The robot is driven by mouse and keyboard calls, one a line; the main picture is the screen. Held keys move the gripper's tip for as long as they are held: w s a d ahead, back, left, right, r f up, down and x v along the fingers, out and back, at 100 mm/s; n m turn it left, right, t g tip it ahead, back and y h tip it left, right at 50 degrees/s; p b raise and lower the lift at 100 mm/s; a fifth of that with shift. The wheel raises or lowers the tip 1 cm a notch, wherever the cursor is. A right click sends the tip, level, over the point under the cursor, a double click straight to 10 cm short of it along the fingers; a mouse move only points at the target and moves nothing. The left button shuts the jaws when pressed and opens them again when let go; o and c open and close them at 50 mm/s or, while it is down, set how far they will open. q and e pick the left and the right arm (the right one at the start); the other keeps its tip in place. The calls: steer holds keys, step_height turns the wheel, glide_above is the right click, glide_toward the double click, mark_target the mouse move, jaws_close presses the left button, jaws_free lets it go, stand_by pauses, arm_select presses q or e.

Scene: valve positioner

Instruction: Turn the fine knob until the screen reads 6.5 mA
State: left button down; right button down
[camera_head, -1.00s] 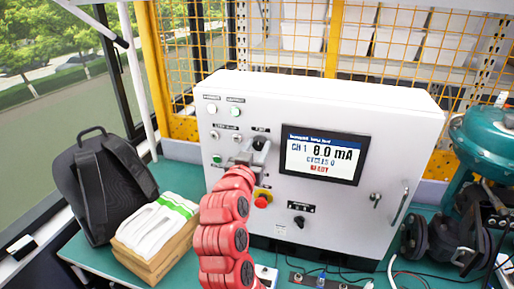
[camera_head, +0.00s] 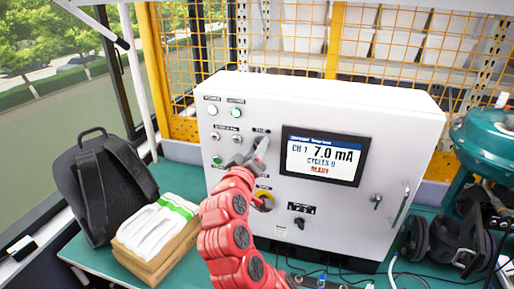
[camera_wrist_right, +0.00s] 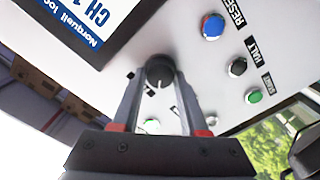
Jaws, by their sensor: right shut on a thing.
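The white control box (camera_head: 400,150) stands on the bench with its screen (camera_head: 320,158) lit. The screen reads CH 1, 7.0 mA, CYCLES 0, READY. In the right wrist view only a tilted corner of the screen (camera_wrist_right: 92,18) shows. My right gripper (camera_head: 260,146) is at the box's front, left of the screen. The wrist view shows its fingers (camera_wrist_right: 160,75) closed on the sides of a round black knob (camera_wrist_right: 159,70). The label by this knob is too small to read. In the head view the gripper mostly hides the knob. My left gripper is not in view.
A blue button (camera_wrist_right: 212,26) is near RESET. A black backpack (camera_head: 95,190) and a teal valve actuator (camera_head: 485,140) flank the box.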

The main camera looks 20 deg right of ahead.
steer(key=shift+a+n+p, duration=0.1)
steer(key=shift+n+p, duration=0.35)
steer(key=shift+n, duration=1.15)
steer(key=shift+c, duration=2.2)
jaws_free()
